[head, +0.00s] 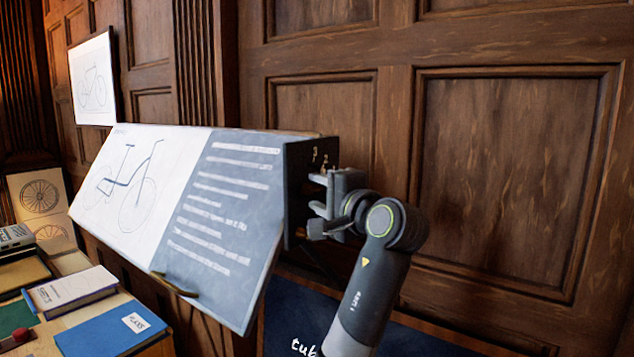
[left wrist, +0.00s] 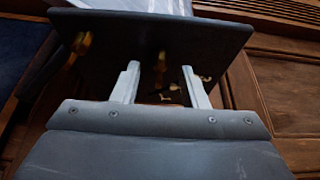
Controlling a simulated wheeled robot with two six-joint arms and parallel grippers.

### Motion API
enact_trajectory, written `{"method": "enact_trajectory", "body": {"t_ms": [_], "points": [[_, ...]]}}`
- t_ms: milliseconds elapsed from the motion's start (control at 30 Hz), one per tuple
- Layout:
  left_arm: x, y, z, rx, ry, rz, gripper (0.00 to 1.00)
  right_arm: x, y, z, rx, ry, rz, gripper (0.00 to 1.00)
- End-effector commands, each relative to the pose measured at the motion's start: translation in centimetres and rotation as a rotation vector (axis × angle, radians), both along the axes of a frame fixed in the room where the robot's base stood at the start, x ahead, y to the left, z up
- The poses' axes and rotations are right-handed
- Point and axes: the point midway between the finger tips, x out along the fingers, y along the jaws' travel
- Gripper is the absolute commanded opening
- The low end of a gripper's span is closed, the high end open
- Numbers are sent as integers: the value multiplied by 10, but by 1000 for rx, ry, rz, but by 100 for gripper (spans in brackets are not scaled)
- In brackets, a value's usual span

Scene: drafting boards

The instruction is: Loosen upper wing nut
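The tilted drafting board (head: 225,205) carries a bicycle drawing and a blue text panel. A dark side plate (head: 296,180) closes its right end, with small brass fittings (head: 316,156) near its top. My left gripper (head: 318,192) is at this plate, its fingers apart and pointing at it, just below those fittings. In the left wrist view the gripper (left wrist: 160,69) is open, with a brass piece (left wrist: 160,62) between the fingertips. Another brass piece (left wrist: 82,43) is left of the fingers. I cannot tell which is the upper wing nut, or whether the fingers touch anything. My right gripper is not in view.
Wood-panelled wall (head: 505,170) stands close behind the board and gripper. A blue book (head: 110,328) and other books lie on a table at lower left. A framed bicycle drawing (head: 93,82) hangs at upper left. A brass piece (head: 174,284) juts from the board's lower edge.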

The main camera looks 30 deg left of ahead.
Motion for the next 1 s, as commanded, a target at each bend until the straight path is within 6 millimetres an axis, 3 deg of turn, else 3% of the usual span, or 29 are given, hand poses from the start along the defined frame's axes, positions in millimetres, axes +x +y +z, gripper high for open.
{"method": "enact_trajectory", "body": {"t_ms": [433,733,1000], "points": [[6,11,-1,0,0,-1,40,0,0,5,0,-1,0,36],[6,10,0,0,0,-1,2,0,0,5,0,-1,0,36],[6,10,-2,-3,-17,-1,0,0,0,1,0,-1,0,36]]}}
